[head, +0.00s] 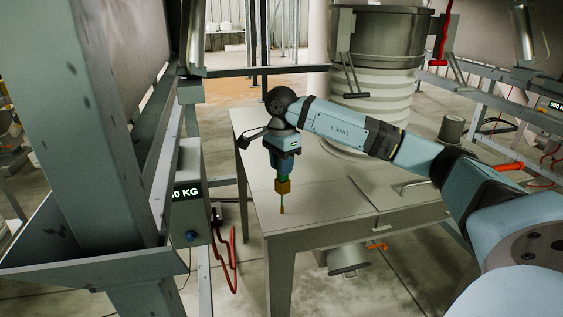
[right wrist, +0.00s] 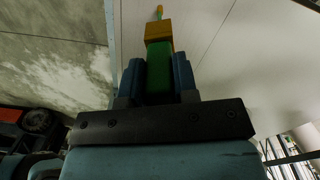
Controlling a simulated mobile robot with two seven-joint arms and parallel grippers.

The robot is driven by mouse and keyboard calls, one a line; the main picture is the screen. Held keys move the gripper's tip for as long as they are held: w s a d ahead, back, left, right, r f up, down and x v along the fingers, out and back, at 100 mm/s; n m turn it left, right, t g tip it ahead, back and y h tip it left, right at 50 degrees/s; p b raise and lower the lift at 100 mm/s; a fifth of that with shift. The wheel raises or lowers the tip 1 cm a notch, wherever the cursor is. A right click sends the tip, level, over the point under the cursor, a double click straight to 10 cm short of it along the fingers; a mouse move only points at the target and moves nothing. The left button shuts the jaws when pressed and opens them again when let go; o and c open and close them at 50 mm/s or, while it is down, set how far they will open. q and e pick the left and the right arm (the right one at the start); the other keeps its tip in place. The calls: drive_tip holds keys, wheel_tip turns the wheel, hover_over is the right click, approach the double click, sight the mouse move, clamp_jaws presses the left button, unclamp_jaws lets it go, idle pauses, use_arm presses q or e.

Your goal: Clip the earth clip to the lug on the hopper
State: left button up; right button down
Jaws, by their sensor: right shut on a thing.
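My right gripper (head: 284,172) points down above the left part of the grey metal table top (head: 320,200). Its blue fingers are shut on the earth clip (head: 283,187), which has a green body and a brass-coloured block below it. A thin yellow piece reaches down from the block, close to the table top; I cannot tell whether it touches. The right wrist view shows the clip's green body (right wrist: 159,72) between both fingers (right wrist: 158,80), with the brass block beyond. I cannot make out the lug on the hopper. My left gripper is not in view.
A ribbed white spout (head: 370,105) under a dark collar stands at the table's back. A small grey pot (head: 452,128) is at the back right. A steel post (head: 95,110) and a weight display (head: 187,193) stand left. A red cord (head: 232,255) hangs beside the table.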

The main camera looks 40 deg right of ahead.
sight(282, 186)
drive_tip(key=shift+f+b, duration=0.6)
drive_tip(key=shift+f, duration=0.5)
drive_tip(key=shift+f+b, duration=1.1)
drive_tip(key=shift+f, duration=0.65)
drive_tip(key=shift+f+b, duration=0.4)
drive_tip(key=shift+f, duration=0.25)
drive_tip(key=c, duration=0.8)
unclamp_jaws()
drive_tip(key=shift+c, duration=0.2)
drive_tip(key=shift+o, duration=0.2)
